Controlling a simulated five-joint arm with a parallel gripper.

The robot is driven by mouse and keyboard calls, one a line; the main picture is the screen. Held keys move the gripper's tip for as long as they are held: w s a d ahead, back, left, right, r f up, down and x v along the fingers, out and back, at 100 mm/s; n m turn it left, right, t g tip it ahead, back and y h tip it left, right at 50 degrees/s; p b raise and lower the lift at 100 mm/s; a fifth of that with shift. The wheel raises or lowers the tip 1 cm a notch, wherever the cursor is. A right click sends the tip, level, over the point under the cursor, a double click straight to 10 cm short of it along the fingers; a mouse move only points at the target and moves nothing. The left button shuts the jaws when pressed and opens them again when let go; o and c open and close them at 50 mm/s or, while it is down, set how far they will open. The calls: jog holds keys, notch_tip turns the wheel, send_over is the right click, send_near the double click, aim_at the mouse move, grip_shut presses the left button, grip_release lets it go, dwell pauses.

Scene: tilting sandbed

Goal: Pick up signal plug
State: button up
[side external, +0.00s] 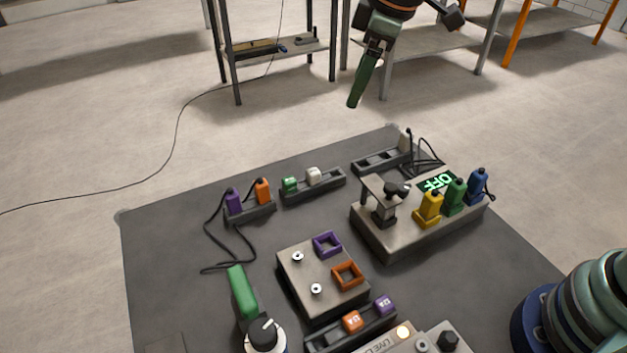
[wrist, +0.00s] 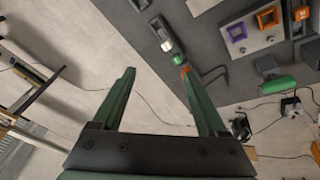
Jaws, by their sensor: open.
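I cannot tell which plug is the signal plug. In the side view, a purple plug (side external: 233,201) and an orange plug (side external: 263,191) stand in a dark rack at the left, with a black cable. A yellow plug (side external: 429,208), a green plug (side external: 455,196) and a blue plug (side external: 478,187) stand upright on a grey box (side external: 385,237) marked OFF. A pale plug (side external: 405,140) stands in the far rack. My gripper (side external: 355,103) hangs above and beyond the table's far edge, apart from every plug. In the wrist view its green fingers (wrist: 158,70) are spread and empty.
A small rack holds a green block (side external: 290,184) and a white block (side external: 313,175). A grey panel (side external: 300,271) has purple and orange square frames. A green handle (side external: 242,292) lies front left. Loose cables cross the dark table (side external: 170,240), whose left part is mostly clear.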

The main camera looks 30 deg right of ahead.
jog(key=w+a+f+n+g, duration=0.1)
jog(key=w+a+f+n, duration=0.35)
jog(key=a, duration=0.45)
jog(key=n, duration=0.2)
send_near(262, 180)
jog(key=shift+g, duration=0.4)
jog(key=f, duration=0.4)
jog(key=w+f, duration=0.1)
jog(key=f, duration=0.1)
jog(key=shift+w+a+f, duration=0.1)
jog(key=shift+a, duration=0.1)
jog(key=shift+w+a+f, duration=0.15)
jog(key=shift+w+f, duration=0.05)
jog(key=shift+f, duration=0.7)
jog(key=shift+w+a+f, duration=0.15)
jog(key=shift+w+f, duration=0.05)
jog(key=shift+f, duration=0.75)
jog(key=shift+w+a+f, duration=0.15)
jog(key=shift+w+f, duration=0.05)
jog(key=shift+f, duration=0.7)
grip_shut()
